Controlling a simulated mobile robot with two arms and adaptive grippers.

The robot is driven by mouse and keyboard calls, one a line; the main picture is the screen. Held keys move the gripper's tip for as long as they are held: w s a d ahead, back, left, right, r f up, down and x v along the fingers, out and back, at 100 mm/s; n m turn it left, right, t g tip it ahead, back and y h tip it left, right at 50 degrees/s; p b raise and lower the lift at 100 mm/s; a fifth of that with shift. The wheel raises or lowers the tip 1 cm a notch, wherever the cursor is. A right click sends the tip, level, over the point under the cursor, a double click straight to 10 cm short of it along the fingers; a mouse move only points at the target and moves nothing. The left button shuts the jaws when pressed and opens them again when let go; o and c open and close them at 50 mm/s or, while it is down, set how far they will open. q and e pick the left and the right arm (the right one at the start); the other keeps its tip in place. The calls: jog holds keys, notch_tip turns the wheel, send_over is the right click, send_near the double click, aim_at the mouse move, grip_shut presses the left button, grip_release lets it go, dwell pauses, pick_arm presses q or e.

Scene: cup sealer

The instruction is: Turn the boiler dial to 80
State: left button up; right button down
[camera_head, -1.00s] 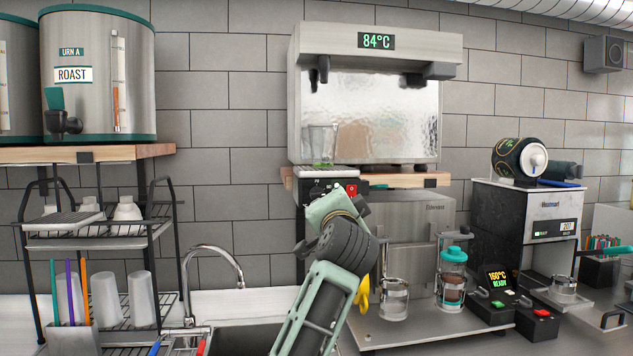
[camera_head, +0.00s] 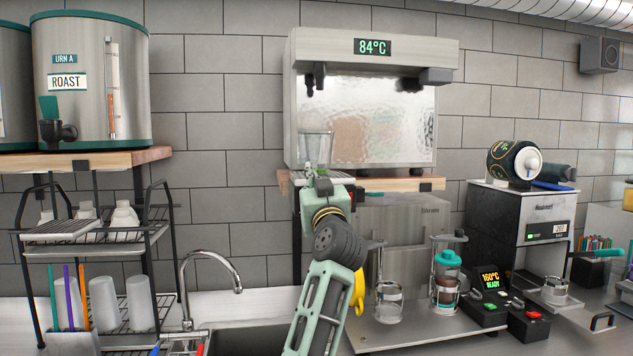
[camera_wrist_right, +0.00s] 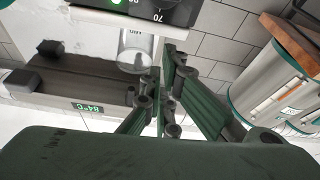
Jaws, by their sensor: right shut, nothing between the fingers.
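The steel boiler (camera_head: 370,110) stands on a wooden shelf in the head view, and its display (camera_head: 374,47) reads 84°C. My right gripper (camera_head: 318,180) is in front of the boiler's lower left, by the glass, and hides the dark control panel seen there earlier. In the right wrist view, which is upside down, the panel (camera_wrist_right: 135,12) shows at the top edge with a green light and the number 70. The dial itself is not clearly visible. My right gripper (camera_wrist_right: 168,75) is shut and empty beside the glass. My left gripper is out of view.
A clear glass (camera_head: 316,147) stands at the boiler's left front, close to my right gripper. It also shows in the wrist view (camera_wrist_right: 136,52). The roast urn (camera_head: 95,85) is at left, a drying rack (camera_head: 95,240) below it. A tap (camera_head: 205,265) stands at the sink.

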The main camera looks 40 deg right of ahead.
pick_arm(q)
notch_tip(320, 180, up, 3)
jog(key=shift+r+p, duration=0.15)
jog(key=shift+p, duration=1.05)
pick_arm(e)
jog(key=w+d+f, duration=0.2)
jog(key=f, duration=0.1)
jog(key=shift+w, duration=0.1)
jog(key=n+b, duration=0.1)
jog(key=f+n+y+b, duration=0.1)
jog(key=n, duration=0.1)
jog(key=n+y+b, duration=0.1)
jog(key=n, duration=0.1)
jog(key=shift+w+a+f+t, duration=0.15)
jog(key=shift+w+a+t, duration=0.05)
jog(key=shift+a+t, duration=0.2)
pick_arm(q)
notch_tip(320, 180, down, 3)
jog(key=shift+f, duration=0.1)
pick_arm(e)
jog(key=shift+w+a+f+n+y, duration=0.15)
jog(key=shift+n+y, duration=0.35)
jog(key=shift+n, duration=0.4)
